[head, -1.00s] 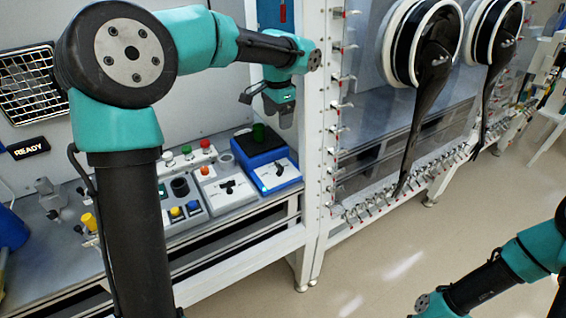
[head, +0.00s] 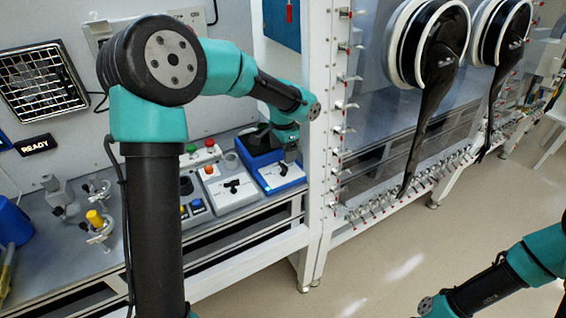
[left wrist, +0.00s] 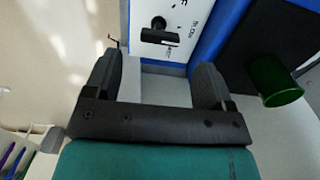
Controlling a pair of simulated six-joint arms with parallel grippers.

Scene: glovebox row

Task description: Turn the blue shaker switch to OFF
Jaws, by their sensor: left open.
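The blue shaker (head: 262,163) stands at the right end of the bench, with a white front panel and a dark top. Its black switch knob (left wrist: 160,37) shows on the white panel in the left wrist view, with lettering around it too small to read surely. My left gripper (left wrist: 157,78) is open and empty, its fingers apart on either side of the panel's lower part, and the knob lies beyond the fingertips. In the head view the left gripper (head: 290,156) is just above the shaker's front. My right gripper is out of frame.
A green cup (left wrist: 275,80) sits on the shaker's dark top. A grey unit with a black switch (head: 231,186) stands left of the shaker. Button boxes and clamps with a yellow knob (head: 94,218) are further left. A white frame post (head: 320,120) stands close on the right.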

